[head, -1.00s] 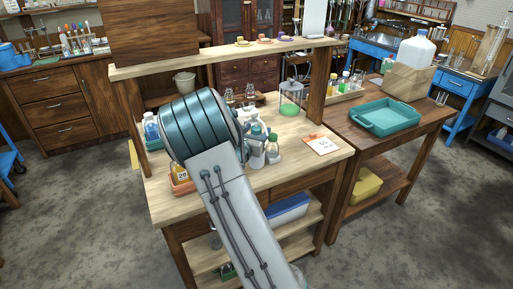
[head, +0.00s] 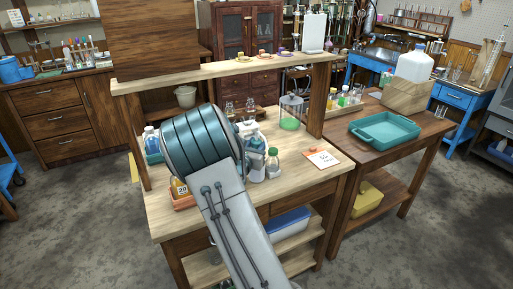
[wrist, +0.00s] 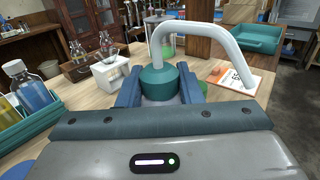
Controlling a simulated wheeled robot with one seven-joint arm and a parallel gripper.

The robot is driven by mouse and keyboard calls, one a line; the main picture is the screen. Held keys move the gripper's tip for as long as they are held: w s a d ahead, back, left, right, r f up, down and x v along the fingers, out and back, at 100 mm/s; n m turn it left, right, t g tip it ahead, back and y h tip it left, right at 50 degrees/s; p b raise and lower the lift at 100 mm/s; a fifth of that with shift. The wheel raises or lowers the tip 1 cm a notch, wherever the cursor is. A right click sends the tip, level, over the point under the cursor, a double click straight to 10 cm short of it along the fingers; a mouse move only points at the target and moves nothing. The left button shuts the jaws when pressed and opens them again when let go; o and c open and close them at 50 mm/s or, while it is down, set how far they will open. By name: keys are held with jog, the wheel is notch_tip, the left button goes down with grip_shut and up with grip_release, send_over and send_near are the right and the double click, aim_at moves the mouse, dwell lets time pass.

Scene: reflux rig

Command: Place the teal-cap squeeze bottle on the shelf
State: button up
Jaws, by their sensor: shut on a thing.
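The teal-cap squeeze bottle is in my gripper (wrist: 160,90). In the wrist view its teal cap (wrist: 158,80) sits between the two blue fingers, and its pale bent spout (wrist: 200,33) arches up and to the right. Its body is mostly hidden behind my gripper. In the head view my arm covers my gripper, and I cannot single out the held bottle for sure among the bottles beside the arm. The shelf (head: 215,70) is a raised wooden board on posts over the bench, with a few small items on its right half.
A side table at right carries a teal tray (head: 385,132).

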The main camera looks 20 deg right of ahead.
notch_tip(320, 180, up, 18)
jog(key=shift+f, duration=0.25)
dwell(1.1)
jog(key=shift+r, duration=0.1)
